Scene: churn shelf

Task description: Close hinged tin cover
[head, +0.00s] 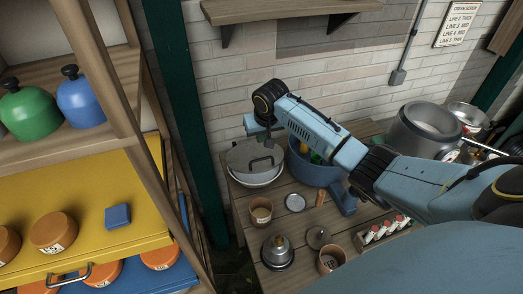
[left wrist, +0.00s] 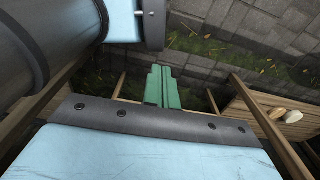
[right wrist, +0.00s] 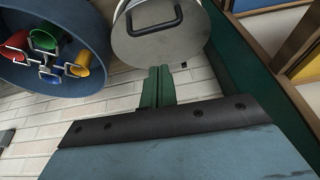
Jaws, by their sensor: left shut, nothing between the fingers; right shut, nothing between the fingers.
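The grey tin cover (head: 252,156) with a dark handle stands over a round pale tin (head: 256,179) at the back left of the slatted table in the head view. The cover looks tilted; I cannot tell how wide the gap under it is. The round metal cover also shows at the top of the right wrist view (right wrist: 150,47). My right gripper (head: 269,138) is shut and empty, just above and beside the cover; contact is unclear. Its green fingers show in the right wrist view (right wrist: 158,88). My left gripper (left wrist: 163,88) is shut and empty above grassy ground, outside the head view.
A blue tub (head: 313,171) with coloured items stands right of the tin. Small cups, a metal bell-like item (head: 277,252) and a rack of bottles (head: 382,229) stand in front. A shelf unit with yellow boards (head: 75,190) and a green post (head: 190,110) bound the left side.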

